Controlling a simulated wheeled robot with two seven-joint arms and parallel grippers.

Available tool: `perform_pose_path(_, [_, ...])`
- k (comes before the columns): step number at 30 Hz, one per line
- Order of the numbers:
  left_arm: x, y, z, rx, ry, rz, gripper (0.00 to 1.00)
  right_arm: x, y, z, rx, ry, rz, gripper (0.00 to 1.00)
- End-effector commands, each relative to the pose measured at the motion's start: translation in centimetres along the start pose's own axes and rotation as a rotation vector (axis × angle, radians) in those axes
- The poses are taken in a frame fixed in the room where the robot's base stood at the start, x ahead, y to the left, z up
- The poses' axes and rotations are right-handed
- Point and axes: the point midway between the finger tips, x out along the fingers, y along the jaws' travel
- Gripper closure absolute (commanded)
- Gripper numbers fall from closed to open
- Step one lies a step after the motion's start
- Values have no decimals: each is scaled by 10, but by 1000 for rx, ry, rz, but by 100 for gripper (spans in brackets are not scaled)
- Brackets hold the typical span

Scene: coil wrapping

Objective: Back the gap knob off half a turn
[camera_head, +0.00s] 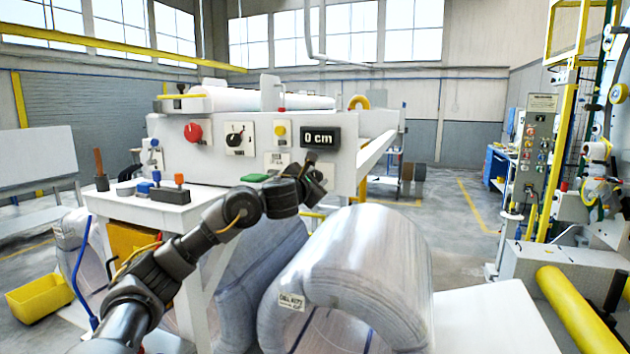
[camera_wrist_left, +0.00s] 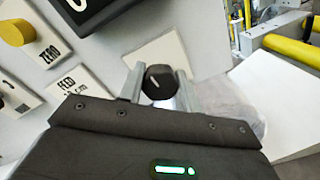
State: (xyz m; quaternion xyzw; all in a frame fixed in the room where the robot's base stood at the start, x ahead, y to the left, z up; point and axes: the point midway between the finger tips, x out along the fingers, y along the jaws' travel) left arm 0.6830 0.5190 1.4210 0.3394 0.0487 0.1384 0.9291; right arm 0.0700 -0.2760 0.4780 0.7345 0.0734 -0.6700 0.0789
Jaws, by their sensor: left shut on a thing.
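The gap knob (camera_wrist_left: 158,84) is black and round with a white pointer line. In the left wrist view it sits between the two grey fingers of my left gripper (camera_wrist_left: 160,88), which is shut on it. A pale plate (camera_wrist_left: 157,52) shows behind it; no name can be read on it. In the head view my left gripper (camera_head: 313,168) is at the machine panel, just below the black "0 cm" display (camera_head: 320,138), and largely hides the knob. The pointer line looks tilted off upright. My right gripper is in neither view.
Wrapped coils (camera_head: 350,270) stand below my left arm. A white side table (camera_head: 165,196) holds small tools at the left.

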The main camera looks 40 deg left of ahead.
Motion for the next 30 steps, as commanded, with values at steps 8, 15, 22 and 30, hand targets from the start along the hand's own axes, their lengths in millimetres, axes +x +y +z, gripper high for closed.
perform_pose_path(8, [0,-2,-2,-217,-6,6,89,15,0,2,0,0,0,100])
perform_pose_path(15, [0,-2,-2,-445,-13,12,89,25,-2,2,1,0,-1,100])
perform_pose_path(22, [0,-1,-1,-665,-19,19,89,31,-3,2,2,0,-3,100])
perform_pose_path(30, [0,0,-1,-922,-27,26,89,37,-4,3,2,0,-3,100])
